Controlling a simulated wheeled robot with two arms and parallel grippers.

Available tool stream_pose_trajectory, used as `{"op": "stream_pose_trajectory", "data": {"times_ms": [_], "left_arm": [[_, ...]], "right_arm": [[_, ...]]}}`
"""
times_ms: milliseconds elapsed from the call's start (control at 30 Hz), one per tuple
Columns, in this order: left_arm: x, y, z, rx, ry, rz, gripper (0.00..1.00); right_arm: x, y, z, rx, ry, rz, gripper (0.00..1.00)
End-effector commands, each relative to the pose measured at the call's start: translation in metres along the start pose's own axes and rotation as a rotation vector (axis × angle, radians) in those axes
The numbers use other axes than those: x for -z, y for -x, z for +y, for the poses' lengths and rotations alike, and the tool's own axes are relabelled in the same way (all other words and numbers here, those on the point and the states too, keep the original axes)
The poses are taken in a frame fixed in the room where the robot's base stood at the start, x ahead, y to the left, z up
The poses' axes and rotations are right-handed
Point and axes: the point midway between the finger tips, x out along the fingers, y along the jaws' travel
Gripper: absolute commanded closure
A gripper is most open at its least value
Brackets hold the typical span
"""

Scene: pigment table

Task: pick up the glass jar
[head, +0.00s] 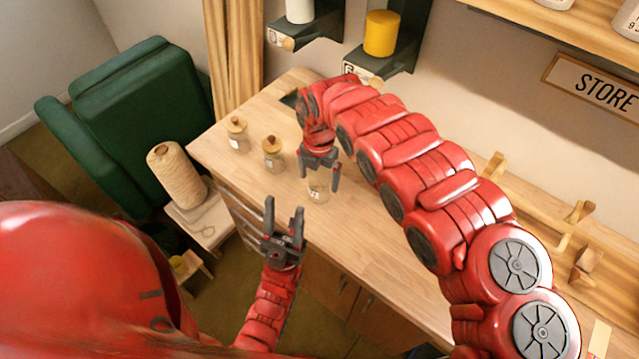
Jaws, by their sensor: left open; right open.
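My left gripper (285,209) is open and empty, lower in the picture, in front of the table edge and pointing up. Two lidded jars, one (237,134) and another (272,153), stand to the left on the table.
A green armchair (125,115) and a twine cone (176,172) on a small stool (203,216) are at the left. Wall brackets hold a yellow cylinder (381,34) and a white one (299,10). A wooden rack (545,235) lines the table's back right.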

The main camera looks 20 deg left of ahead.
Motion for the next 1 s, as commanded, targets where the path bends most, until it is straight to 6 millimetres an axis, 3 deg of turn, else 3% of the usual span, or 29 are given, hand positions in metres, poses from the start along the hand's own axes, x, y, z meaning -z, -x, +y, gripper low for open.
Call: {"op": "stream_pose_trajectory", "data": {"times_ms": [267,433,800,1000], "left_arm": [[0.004,-0.022,-0.001,0.000,0.000,0.000,0.50],[0.004,-0.025,-0.001,0.000,0.000,0.000,0.50],[0.004,-0.026,-0.001,0.000,0.000,0.000,0.50],[0.004,-0.026,-0.001,0.000,0.000,0.000,0.50]], "right_arm": [[-0.001,-0.026,-0.001,0.003,0.001,0.007,0.00],[-0.002,-0.044,0.000,-0.001,0.001,0.004,0.00],[-0.004,-0.051,-0.002,0.001,0.000,0.000,0.00],[-0.004,-0.051,-0.002,0.001,0.000,0.000,0.34]]}}
